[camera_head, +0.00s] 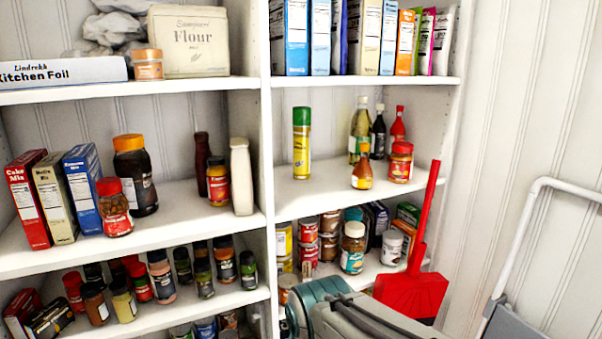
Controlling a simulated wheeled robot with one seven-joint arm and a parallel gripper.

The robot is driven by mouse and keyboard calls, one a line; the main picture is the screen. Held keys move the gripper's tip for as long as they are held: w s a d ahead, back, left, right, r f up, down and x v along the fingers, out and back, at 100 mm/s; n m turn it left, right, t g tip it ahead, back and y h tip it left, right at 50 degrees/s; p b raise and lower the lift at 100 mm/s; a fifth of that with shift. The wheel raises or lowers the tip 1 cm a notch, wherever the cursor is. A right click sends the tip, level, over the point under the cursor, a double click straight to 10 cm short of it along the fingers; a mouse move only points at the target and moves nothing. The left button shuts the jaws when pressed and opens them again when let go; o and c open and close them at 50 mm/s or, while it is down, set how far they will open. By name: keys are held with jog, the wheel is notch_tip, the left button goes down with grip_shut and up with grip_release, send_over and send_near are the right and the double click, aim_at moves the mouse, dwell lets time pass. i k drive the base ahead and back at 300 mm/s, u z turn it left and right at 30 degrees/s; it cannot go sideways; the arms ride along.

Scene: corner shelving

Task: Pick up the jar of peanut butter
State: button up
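No label can be read clearly as peanut butter, so I cannot tell for certain which jar it is. Another jar with a pale lid and a teal label (352,248) stands at the front of the shelf below. A red-lidded jar (114,207) also stands on the left middle shelf, beside a large dark jar with an orange lid (135,175). My gripper is not in view.
A red long-handled tool (420,260) leans before the right shelves. A grey and teal object (365,312) blocks part of the lower right shelves. White tubing (530,215) stands at right. A yellow can with a green cap (301,142) has bare shelf around it.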

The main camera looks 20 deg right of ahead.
aim_at(400, 171)
jog(key=z, duration=0.55)
jog(key=i, duration=0.8)
jog(key=z, duration=1.65)
